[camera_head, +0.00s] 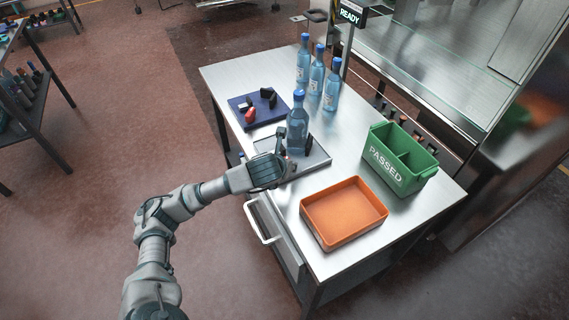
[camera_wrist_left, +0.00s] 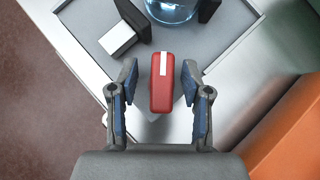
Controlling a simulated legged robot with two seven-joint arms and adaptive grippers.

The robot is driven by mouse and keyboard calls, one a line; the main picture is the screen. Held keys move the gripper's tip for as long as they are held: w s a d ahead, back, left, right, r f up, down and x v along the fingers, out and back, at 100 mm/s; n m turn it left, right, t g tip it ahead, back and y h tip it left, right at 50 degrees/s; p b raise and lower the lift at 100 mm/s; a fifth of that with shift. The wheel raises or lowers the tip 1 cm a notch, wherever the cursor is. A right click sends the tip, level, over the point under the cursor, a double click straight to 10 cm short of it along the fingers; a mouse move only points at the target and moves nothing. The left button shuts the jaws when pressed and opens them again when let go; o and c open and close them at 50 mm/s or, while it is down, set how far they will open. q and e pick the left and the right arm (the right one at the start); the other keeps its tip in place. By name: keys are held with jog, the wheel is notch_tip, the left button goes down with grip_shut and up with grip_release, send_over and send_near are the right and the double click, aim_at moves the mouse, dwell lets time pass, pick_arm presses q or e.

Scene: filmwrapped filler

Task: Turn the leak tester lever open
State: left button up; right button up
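The leak tester (camera_head: 316,160) is a grey plate on the metal table, with a clear blue-capped bottle (camera_head: 298,125) upright on it. The tester (camera_wrist_left: 230,22) and the bottle's base (camera_wrist_left: 172,8) also show at the top of the left wrist view. A red block with a white stripe, which looks like the lever handle (camera_wrist_left: 161,90), lies between the fingers of my left gripper (camera_wrist_left: 160,80). The fingers are open, with a gap on each side of it. In the head view my left gripper (camera_head: 284,168) is at the tester's near-left edge and hides the handle. My right gripper is out of view.
An orange tray (camera_head: 312,210) and a green PASSED bin (camera_head: 376,130) stand right of the tester. Several bottles (camera_head: 316,75) stand behind. A blue mat (camera_head: 240,104) with red and black pieces lies left. A dark-and-white block (camera_wrist_left: 117,38) sits near the handle.

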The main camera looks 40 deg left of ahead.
pick_arm(q)
jog(key=shift+s+d+r, duration=0.1)
jog(key=shift+r, duration=0.1)
jog(key=v, duration=1.1)
jog(key=shift+s+r, duration=0.15)
